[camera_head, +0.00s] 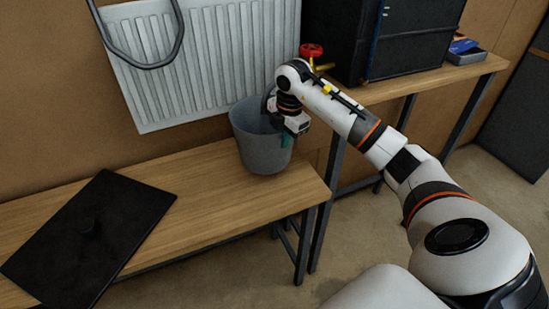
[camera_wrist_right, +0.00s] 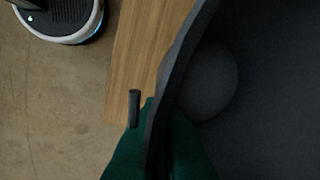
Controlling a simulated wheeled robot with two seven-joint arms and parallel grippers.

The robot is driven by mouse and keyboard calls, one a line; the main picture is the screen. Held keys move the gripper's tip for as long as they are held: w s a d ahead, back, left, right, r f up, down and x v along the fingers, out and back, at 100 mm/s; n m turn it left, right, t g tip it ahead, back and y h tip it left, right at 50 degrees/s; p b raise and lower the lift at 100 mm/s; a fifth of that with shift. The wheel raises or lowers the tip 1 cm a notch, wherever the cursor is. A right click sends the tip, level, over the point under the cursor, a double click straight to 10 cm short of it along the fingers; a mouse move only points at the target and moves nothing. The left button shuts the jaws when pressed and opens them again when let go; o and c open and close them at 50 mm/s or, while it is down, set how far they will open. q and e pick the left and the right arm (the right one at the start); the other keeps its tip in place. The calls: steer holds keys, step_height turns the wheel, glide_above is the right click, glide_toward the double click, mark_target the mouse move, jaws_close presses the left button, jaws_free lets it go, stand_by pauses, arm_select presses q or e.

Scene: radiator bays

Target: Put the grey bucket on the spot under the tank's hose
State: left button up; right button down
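The grey bucket (camera_head: 258,145) stands upright at the right end of the wooden bench, in front of the radiator. I cannot tell whether its base touches the bench. My right gripper (camera_head: 287,138) is at the bucket's right rim. In the right wrist view the bucket's dark wall (camera_wrist_right: 262,110) runs between the green fingers (camera_wrist_right: 157,150), one on each side, shut on it. A dark curved tube (camera_head: 145,64) hangs at the upper left; I cannot tell if it is the tank's hose. I cannot make out a marked spot. My left gripper is out of view.
A black flat panel with a round knob (camera_head: 65,247) lies on the left of the bench (camera_head: 185,200). The white radiator (camera_head: 215,50) is behind. A red valve (camera_head: 311,50) and a dark box (camera_head: 415,45) are at the right bench. The bench between panel and bucket is clear.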

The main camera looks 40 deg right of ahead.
step_height(320, 180, down, 3)
steer(key=shift+r, duration=0.1)
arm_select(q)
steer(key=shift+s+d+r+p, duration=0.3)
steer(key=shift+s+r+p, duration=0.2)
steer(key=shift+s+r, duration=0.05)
arm_select(e)
step_height(320, 180, down, 4)
steer(key=shift+r, duration=0.25)
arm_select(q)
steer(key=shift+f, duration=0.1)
arm_select(e)
steer(key=shift+f, duration=0.1)
steer(key=c, duration=1.6)
jaws_free()
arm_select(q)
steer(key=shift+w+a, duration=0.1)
